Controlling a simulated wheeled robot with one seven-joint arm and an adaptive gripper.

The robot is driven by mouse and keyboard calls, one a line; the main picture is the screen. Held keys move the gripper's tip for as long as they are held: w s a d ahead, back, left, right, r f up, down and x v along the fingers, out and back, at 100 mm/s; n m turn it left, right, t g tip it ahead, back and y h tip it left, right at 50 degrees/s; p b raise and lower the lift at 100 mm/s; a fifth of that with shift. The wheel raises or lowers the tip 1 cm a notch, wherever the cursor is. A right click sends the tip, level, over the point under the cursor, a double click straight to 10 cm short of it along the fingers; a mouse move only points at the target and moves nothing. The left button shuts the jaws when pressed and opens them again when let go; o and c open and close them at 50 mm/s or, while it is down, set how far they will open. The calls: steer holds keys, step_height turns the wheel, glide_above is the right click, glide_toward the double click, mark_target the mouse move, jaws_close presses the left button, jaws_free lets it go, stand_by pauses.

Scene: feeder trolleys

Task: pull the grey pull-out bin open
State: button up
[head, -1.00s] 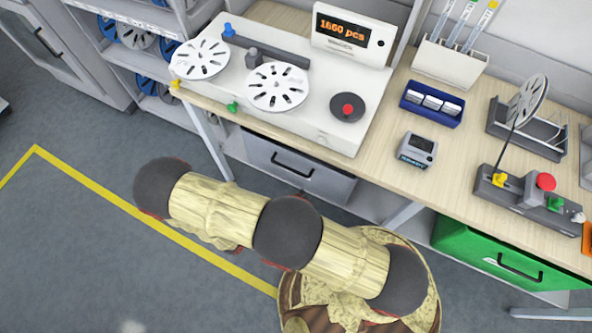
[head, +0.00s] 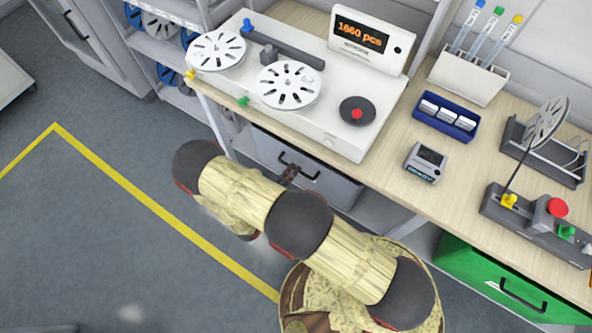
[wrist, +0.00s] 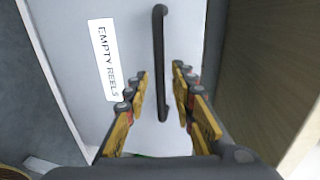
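The grey pull-out bin (head: 328,188) sits under the wooden bench, below the white reel counter, and looks shut. Its front (wrist: 75,38) fills much of the wrist view and carries a white "EMPTY REELS" label (wrist: 104,60). Its black bar handle (wrist: 160,40) runs up and down in the wrist view. My gripper (wrist: 161,72) is open, with one finger on each side of the handle; both fingers look apart from the bar. In the head view my gripper (head: 289,172) shows small at the bin's handle, partly hidden by my arm.
A green bin (head: 490,273) with a black handle is under the bench at the right. Bench legs and a shelf of reels (head: 170,50) stand left of the grey bin. The floor in front is clear, with a yellow line (head: 150,205).

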steer(key=shift+x, duration=1.3)
steer(key=shift+c, duration=0.8)
jaws_close()
